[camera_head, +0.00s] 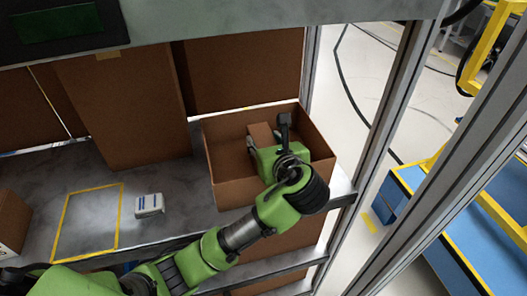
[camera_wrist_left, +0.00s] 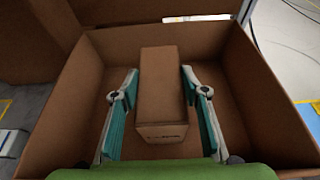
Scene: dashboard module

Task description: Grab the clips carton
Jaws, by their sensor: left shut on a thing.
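The clips carton (camera_head: 261,135) is a small brown box inside a larger open cardboard box (camera_head: 235,193) on the shelf. In the left wrist view the carton (camera_wrist_left: 163,85) stands between the teal-padded fingers of my left gripper (camera_wrist_left: 159,75), with faint print on its near face. My left gripper (camera_head: 270,148) reaches down into the open box and is shut on the carton. The wrist hides part of the carton in the head view. The open box's walls (camera_wrist_left: 262,95) surround both carton and fingers. My right gripper is not in view.
Large cardboard panels (camera_head: 125,105) stand behind. A brown carton (camera_head: 12,222) is at the left edge. A metal frame post (camera_head: 385,110) rises right of the open box.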

